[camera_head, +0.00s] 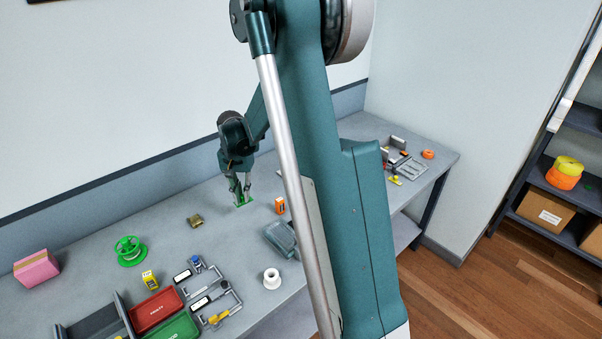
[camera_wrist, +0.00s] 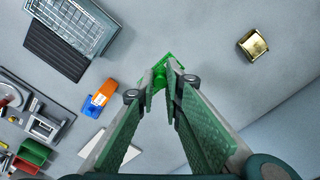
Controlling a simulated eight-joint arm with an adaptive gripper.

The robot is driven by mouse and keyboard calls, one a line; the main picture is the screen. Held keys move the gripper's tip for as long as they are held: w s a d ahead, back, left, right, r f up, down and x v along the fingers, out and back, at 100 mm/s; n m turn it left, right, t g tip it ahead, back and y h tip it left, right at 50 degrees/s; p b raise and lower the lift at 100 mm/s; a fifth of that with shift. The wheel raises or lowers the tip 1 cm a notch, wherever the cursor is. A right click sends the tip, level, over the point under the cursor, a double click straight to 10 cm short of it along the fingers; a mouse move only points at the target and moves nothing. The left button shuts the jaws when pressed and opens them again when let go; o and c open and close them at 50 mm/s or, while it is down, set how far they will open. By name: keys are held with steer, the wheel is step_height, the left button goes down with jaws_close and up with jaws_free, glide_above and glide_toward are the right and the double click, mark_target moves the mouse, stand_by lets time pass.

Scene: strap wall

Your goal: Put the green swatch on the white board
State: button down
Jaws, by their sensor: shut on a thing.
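The green swatch (camera_head: 243,203) is a small, bright green flat piece at the bench surface, under my fingertips. It also shows in the wrist view (camera_wrist: 161,73), at the tips of my fingers. My gripper (camera_head: 240,192) points down and is shut on the swatch. I cannot tell whether the swatch still touches the bench. A flat white piece (camera_wrist: 112,147), possibly the white board, lies on the bench to the left of my fingers in the wrist view, partly hidden by a finger. In the head view I do not make it out; my arm covers part of the bench.
An orange and blue box (camera_wrist: 98,98) and a grey case (camera_wrist: 75,28) stand near my gripper. A small gold object (camera_head: 195,221) is to its left. A green spool (camera_head: 130,250), trays and tools crowd the front left. Bare bench lies around the gold object.

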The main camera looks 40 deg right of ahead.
steer(key=w+d, duration=0.3)
steer(key=d, duration=0.9)
steer(key=w+d, duration=0.3)
steer(key=d, duration=1)
steer(key=w+d, duration=0.3)
steer(key=d, duration=0.9)
steer(key=shift+w+d+n+p, duration=0.2)
steer(key=shift+d+n+p, duration=0.1)
steer(key=shift+d+p, duration=0.05)
steer(key=shift+f, duration=3.05)
steer(key=shift+f, duration=1.9)
steer(key=shift+f, duration=0.2)
steer(key=c, duration=2.6)
jaws_free()
steer(key=shift+o, duration=0.7)
